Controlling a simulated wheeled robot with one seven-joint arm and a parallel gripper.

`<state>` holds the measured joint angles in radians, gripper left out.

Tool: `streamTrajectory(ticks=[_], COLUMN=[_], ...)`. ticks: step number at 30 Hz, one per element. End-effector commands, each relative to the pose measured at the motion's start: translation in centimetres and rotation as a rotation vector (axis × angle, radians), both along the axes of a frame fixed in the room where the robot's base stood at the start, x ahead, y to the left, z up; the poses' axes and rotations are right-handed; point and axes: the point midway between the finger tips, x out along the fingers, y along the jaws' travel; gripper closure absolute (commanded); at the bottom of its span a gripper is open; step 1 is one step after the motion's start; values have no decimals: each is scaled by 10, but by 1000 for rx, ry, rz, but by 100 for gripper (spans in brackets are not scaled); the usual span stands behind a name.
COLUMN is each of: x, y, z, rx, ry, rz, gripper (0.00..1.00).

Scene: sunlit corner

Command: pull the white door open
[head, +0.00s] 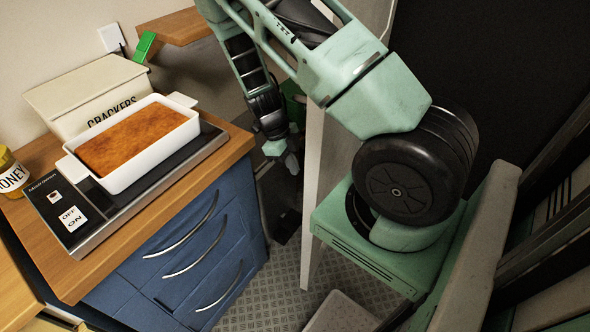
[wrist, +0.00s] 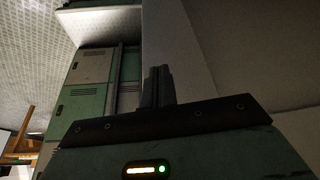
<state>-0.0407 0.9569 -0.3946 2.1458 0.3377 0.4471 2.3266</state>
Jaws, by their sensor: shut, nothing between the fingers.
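The white door (head: 325,160) shows in the head view as a tall, narrow pale panel, seen at a steep angle and partly hidden behind my arm. My gripper (head: 291,163) hangs low on the left side of the door, close to its edge; I cannot tell whether it touches it. In the wrist view the fingers (wrist: 158,88) are together with nothing between them. A pale upright panel stands just right of them there, likely the door.
Left of the door is a blue drawer cabinet (head: 185,262) with a wooden top. On it are a scale (head: 75,222), a baking dish (head: 185,103), a crackers box (head: 60,95) and a honey jar (head: 10,172). Patterned floor (head: 265,300) lies between cabinet and door.

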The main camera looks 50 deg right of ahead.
Motion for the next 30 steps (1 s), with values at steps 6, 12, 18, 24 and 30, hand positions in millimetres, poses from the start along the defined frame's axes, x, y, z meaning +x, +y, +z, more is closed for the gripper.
streamTrajectory(ticks=[6,12,18,24,30], x=[-16,-26,-29,-29,-30], y=[-3,-6,-6,-6,-7], z=[-37,-63,-73,-74,-74], rx=[4,3,2,3,3], ry=[5,3,0,0,0], rz=[1,3,2,3,9], gripper=[100,100,100,100,100])
